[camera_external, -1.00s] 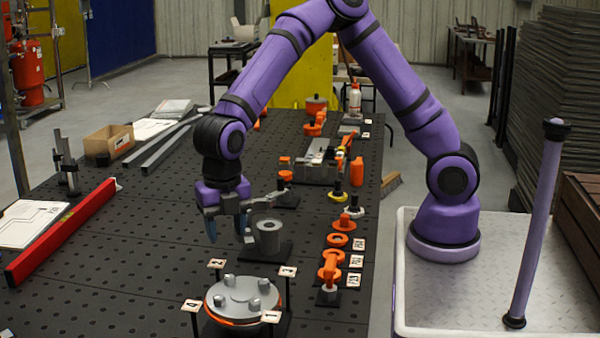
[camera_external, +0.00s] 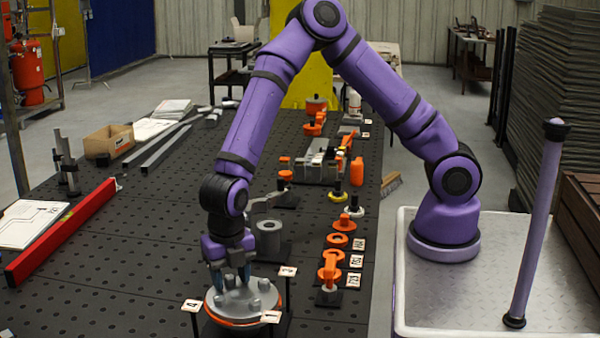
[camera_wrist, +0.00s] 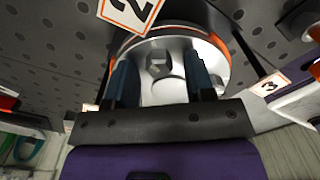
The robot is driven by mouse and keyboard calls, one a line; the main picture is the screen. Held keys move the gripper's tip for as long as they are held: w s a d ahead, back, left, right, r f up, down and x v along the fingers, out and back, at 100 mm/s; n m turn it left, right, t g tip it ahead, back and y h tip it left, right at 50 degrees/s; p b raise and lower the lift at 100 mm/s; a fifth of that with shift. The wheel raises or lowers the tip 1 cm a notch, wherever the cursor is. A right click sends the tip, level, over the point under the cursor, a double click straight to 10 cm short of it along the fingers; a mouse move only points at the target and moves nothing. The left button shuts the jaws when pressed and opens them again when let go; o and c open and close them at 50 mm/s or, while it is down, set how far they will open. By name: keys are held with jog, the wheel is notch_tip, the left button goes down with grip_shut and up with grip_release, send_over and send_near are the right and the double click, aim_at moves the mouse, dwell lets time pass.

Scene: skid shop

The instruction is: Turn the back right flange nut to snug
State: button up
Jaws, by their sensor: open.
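A round grey flange (camera_external: 243,305) with an orange rim stands low at the front of the bench, with several upright nuts on top. It also shows in the wrist view (camera_wrist: 180,50). My gripper (camera_external: 233,280) points down over the flange's back part, as seen in the external view. In the wrist view my gripper (camera_wrist: 160,64) is open, with one blue finger on each side of a hex nut (camera_wrist: 158,66). Gaps show between nut and fingers. In the external view the fingers partly hide that nut. I cannot tell how tight it is.
Number tags stand around the flange: 4 (camera_external: 192,305), 1 (camera_external: 270,316), 3 (camera_wrist: 268,85) and 2 (camera_wrist: 130,10). Orange parts (camera_external: 330,268) line the right side.

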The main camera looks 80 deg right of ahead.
aim_at(232, 276)
jog(key=n, duration=0.3)
jog(key=shift+d+r, duration=0.1)
jog(key=shift+d, duration=0.05)
jog(key=shift+r+n, duration=0.25)
jog(key=shift+n, duration=0.25)
notch_tip(232, 276, up, 11)
jog(key=s+d+r+m+t+h, duration=0.1)
jog(key=s+d+r+m, duration=0.3)
jog(key=d+r+m, duration=0.2)
jog(key=s+d+r+m+t+h, duration=0.1)
jog(key=s+d+r+m, duration=0.4)
jog(key=d+m, duration=0.4)
jog(key=shift+d+r+m+h, duration=0.35)
jog(key=shift+d+r, duration=0.35)
jog(key=shift+d, duration=1.9)
jog(key=shift+s, duration=0.1)
